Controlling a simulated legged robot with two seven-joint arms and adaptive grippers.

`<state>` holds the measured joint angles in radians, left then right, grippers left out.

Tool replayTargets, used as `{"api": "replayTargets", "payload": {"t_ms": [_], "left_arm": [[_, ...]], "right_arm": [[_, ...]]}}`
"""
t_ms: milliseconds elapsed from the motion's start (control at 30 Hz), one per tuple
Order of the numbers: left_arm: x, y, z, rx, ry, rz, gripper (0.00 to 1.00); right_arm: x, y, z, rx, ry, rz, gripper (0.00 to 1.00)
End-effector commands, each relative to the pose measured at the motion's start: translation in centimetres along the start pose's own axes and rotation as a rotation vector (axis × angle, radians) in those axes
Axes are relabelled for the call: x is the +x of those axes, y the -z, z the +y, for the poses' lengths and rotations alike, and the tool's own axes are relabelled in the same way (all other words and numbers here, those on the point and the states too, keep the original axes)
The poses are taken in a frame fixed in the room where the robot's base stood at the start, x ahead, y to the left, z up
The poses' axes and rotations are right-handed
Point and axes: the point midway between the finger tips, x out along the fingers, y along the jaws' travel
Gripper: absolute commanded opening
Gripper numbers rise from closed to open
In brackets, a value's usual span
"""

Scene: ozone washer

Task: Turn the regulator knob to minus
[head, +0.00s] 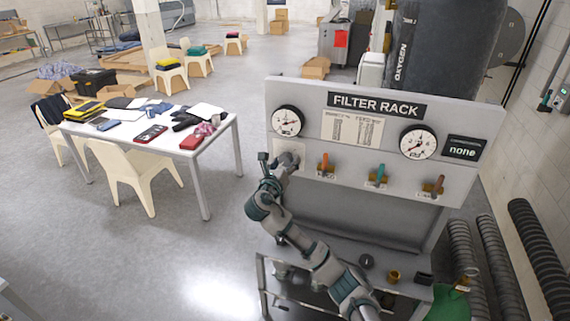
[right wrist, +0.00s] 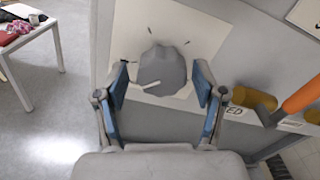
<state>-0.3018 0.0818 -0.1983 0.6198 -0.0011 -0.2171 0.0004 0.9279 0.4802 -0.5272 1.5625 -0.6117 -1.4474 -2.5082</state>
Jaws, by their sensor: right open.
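The regulator knob (right wrist: 160,70) is a grey, lobed knob with a white pointer line, on a pale square plate (right wrist: 205,38) on the panel. In the right wrist view the pointer points left and slightly down. My right gripper (right wrist: 163,84) is open, with one blue-padded finger on each side of the knob and a gap visible on both sides. In the head view my right gripper (head: 279,163) is at the panel's left end, below the left gauge (head: 288,121), and largely hides the knob. Marks on the plate are too small to read. My left gripper is not in view.
The filter rack panel (head: 395,110) carries a right gauge (head: 418,142) and a display reading "none" (head: 463,149). An orange-handled valve (head: 325,163) is close right of the knob, with a teal one (head: 380,174) farther right. A white table (head: 222,130) stands at left.

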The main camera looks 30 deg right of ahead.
Motion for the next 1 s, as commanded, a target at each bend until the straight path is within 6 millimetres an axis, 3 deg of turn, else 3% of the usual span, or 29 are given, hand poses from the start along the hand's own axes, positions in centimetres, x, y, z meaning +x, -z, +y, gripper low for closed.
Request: {"api": "replayTargets", "payload": {"t_ms": [167,400,600,1000], "left_arm": [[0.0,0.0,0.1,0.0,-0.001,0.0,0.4],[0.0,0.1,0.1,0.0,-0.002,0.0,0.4],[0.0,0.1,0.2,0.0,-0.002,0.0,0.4],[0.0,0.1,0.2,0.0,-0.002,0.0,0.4]], "right_arm": [[-2.2,0.0,0.1,0.0,-0.003,-0.003,0.7],[-7.6,0.1,0.3,-0.002,-0.005,0.0,0.7],[-10.7,0.2,0.4,-0.003,-0.005,0.002,0.7],[-11.5,0.3,0.4,-0.003,-0.002,0.004,0.7]]}}
